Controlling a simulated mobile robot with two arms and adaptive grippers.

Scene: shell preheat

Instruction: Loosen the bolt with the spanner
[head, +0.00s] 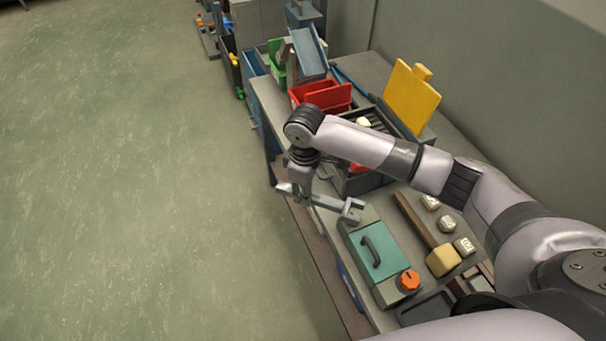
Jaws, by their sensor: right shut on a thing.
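My right gripper (301,184) points down at the bench's front edge, below the wrist of my right arm. It is shut on a grey spanner (330,202). The spanner reaches right from the gripper, and its forked head (352,209) is over or beside the far end of a teal-topped box. I cannot tell whether the head touches anything. I cannot make out a bolt. My left gripper is not in view.
The teal-topped box (362,262) has a dark handle and an orange knob (408,281). White labelled blocks and a yellow block (443,260) lie right of it. A red bin (320,92) and yellow panel (410,97) stand beyond. Open green floor (130,190) lies left.

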